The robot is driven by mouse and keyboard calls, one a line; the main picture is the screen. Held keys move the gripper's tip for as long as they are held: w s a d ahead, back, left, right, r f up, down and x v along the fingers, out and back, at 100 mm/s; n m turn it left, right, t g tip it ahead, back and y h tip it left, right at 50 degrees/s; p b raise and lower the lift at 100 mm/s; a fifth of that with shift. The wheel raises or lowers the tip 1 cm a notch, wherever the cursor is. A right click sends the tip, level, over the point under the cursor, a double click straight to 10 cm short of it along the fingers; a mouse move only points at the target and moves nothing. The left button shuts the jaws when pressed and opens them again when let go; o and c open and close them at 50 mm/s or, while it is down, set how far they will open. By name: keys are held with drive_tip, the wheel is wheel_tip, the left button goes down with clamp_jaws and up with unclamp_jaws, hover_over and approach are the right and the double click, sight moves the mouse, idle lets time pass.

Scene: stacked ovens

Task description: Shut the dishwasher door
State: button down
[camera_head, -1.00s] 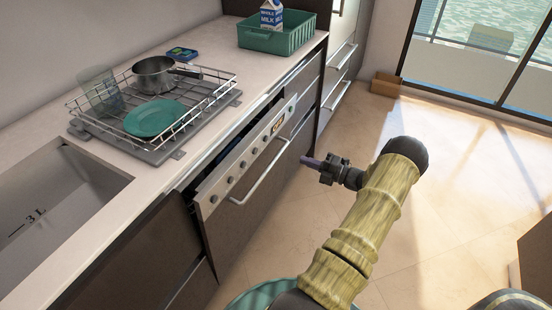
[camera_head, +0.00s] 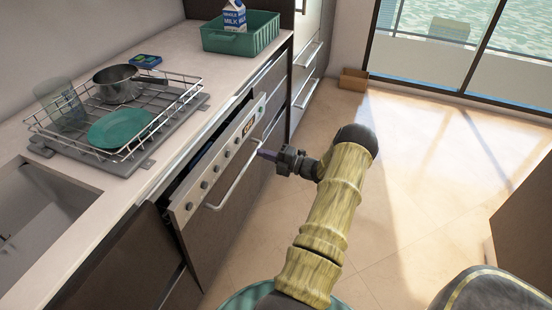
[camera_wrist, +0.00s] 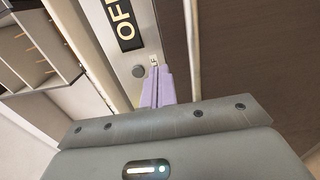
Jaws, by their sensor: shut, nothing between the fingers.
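The dishwasher door (camera_head: 220,205) is slightly ajar, tilted out at its top, with a dark gap between it and the counter. Its light control panel (camera_head: 207,178) has several round knobs and a small display. A long bar handle (camera_head: 234,180) runs along its front. My gripper (camera_head: 262,153) is shut and empty, at the right end of the handle; whether it touches cannot be told there. In the wrist view, the purple fingers (camera_wrist: 157,88) are together close to the control panel (camera_wrist: 140,70), beside an "OFF" display (camera_wrist: 125,22) and the handle bar (camera_wrist: 192,50).
The counter above holds a dish rack (camera_head: 150,137) with a pot (camera_head: 118,84) and a green plate (camera_head: 119,128), and a green crate (camera_head: 240,43) with a milk carton (camera_head: 234,16). A sink (camera_head: 35,215) is at left. The floor (camera_head: 420,170) at right is open.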

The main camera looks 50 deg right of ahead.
sight(240, 146)
drive_tip(key=x, duration=0.5)
drive_tip(key=shift+w+d, duration=0.1)
drive_tip(key=shift+w+a+r, duration=0.1)
drive_tip(key=shift+w+a, duration=0.2)
drive_tip(key=shift+w, duration=0.2)
drive_tip(key=shift+a, duration=0.15)
